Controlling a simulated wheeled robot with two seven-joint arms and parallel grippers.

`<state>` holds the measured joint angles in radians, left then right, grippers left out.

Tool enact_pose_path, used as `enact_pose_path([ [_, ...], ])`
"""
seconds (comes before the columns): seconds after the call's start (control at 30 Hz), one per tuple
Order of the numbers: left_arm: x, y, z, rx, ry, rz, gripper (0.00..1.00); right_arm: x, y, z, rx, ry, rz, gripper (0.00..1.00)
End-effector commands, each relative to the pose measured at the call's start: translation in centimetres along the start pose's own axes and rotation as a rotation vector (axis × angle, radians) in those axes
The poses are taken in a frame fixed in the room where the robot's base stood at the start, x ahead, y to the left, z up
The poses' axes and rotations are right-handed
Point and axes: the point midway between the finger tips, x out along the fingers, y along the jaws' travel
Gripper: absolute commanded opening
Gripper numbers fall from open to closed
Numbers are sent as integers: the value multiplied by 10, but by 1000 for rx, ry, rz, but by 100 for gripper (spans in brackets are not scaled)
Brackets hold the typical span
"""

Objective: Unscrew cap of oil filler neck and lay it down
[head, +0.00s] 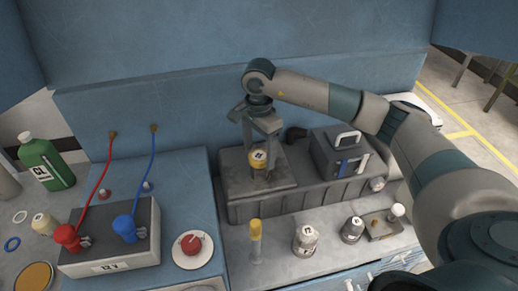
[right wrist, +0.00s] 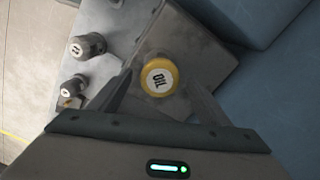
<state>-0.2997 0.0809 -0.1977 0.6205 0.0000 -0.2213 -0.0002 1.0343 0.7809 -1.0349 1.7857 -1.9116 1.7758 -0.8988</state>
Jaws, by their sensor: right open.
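The yellow cap (head: 258,159) sits on the oil filler neck (head: 260,176), on the flat top of the grey engine block. In the right wrist view the cap (right wrist: 158,77) is round and yellow with a white disc reading "OIL". My right gripper (head: 259,148) points down over the cap, its fingers open on either side of it. I cannot tell whether a finger touches the cap. In the right wrist view the cap hides the neck. My left gripper is not in view.
A grey box with a handle (head: 340,153) stands on the block's right. In front are a yellow-topped tube (head: 256,228), a labelled canister (head: 305,239) and a smaller one (head: 352,229). A box with red and blue connectors (head: 110,250) stands left. Some bench between is bare.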

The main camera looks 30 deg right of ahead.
Motion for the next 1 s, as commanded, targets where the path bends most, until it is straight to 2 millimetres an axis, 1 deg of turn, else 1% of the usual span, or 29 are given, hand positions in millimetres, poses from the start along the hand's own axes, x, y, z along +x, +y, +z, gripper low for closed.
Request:
enact_pose_path([
  [0.13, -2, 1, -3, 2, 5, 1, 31, 6, 0, 0, 0, 0, 1, 71],
  [0.4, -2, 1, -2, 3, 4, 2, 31, 6, 0, 0, 0, 0, 0, 71],
  [0.47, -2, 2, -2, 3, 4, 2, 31, 6, 0, 0, 0, 0, 0, 56],
  [0.5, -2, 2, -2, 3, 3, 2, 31, 6, 0, 0, 0, 0, 0, 47],
  [0.6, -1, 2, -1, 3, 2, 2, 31, 6, 0, 0, 0, 0, 0, 26],
  [0.77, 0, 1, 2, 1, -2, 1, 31, 6, 0, 0, -6, 0, 0, 26],
  [1.0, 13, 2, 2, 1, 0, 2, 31, 9, 0, 0, -91, 0, -1, 26],
])
